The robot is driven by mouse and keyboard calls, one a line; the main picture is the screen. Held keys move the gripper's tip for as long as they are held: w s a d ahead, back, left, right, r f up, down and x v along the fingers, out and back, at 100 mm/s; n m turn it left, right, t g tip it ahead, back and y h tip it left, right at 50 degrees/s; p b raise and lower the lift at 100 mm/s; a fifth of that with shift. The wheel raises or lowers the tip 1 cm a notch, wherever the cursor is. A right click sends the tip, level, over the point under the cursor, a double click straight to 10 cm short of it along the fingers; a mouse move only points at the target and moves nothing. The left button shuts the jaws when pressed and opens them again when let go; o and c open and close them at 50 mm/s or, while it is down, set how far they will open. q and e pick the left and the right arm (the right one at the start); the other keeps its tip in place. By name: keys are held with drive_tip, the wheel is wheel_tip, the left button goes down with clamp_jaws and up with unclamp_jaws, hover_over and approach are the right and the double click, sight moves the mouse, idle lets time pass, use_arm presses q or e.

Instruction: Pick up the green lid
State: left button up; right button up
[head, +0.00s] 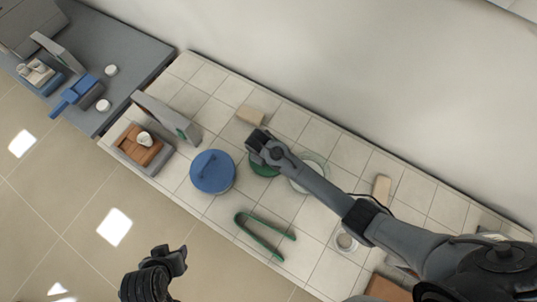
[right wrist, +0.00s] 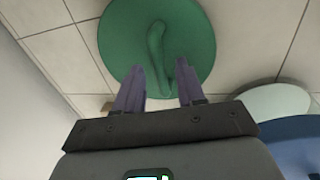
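The green lid (head: 264,169) lies on the white tiled counter, mostly hidden under my right gripper in the head view. In the right wrist view the round green lid (right wrist: 190,35) shows clearly, with a raised green bar handle (right wrist: 156,45) on top. My right gripper (right wrist: 160,80) is open. Its two fingers are apart, with the near end of the handle showing between them; I cannot tell if they touch it. In the head view my right gripper (head: 258,146) is over the lid. My left gripper (head: 178,258) is over the floor, away from the counter; its opening is unclear.
A blue lid (head: 212,172) lies left of the green one. Green tongs (head: 262,235) lie in front. A pale dish (head: 308,172) is partly under my right arm. The wall (head: 330,70) runs behind.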

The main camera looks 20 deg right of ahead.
clamp_jaws()
drive_tip(key=shift+r, duration=0.1)
idle(0.3)
